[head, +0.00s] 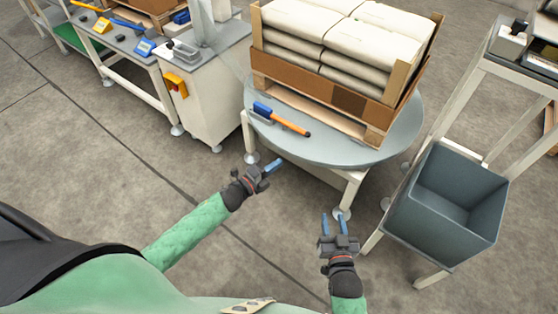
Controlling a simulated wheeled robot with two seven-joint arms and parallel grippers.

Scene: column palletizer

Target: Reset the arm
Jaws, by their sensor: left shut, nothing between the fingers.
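My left gripper (275,164) is shut and empty. It is in front of the round grey table (345,150), left of its near leg. My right gripper (334,220) is open, with its two blue fingers apart and nothing between them. It is in front of the same table, left of the grey bin. Both arms, with green sleeves, reach forward from the bottom of the head view.
White sacks (360,40) are stacked in a cardboard tray on a wooden pallet on the round table. An orange-handled tool (285,120) lies on the table's left edge. A grey bin (425,225) hangs at the right stand. A white cabinet (210,95) stands left.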

